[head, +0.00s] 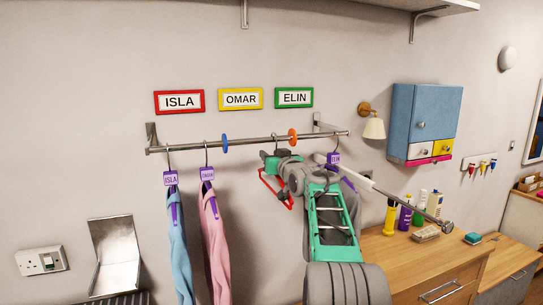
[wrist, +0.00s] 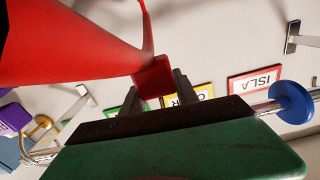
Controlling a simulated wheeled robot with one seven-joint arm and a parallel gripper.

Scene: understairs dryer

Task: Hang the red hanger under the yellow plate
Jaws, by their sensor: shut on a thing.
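The red hanger (head: 268,188) is below the rail between the blue and orange discs, under the right side of the yellow OMAR plate (head: 241,98). My gripper (head: 268,160) is shut on its red block, which shows between the fingers in the wrist view (wrist: 153,78). The hanger's body (wrist: 75,45) fills the upper left there. A dark hook shows near the rail (head: 185,147) above my gripper; I cannot tell whether it rests on the rail. The yellow plate also shows upside down in the wrist view (wrist: 187,95), partly hidden.
A blue disc (head: 224,143) and an orange disc (head: 292,137) divide the rail. A blue garment (head: 176,245) and a pink garment (head: 213,245) hang left of the blue disc. A purple-tagged hanger (head: 333,158) hangs right of the orange disc. A wooden cabinet (head: 400,250) stands right.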

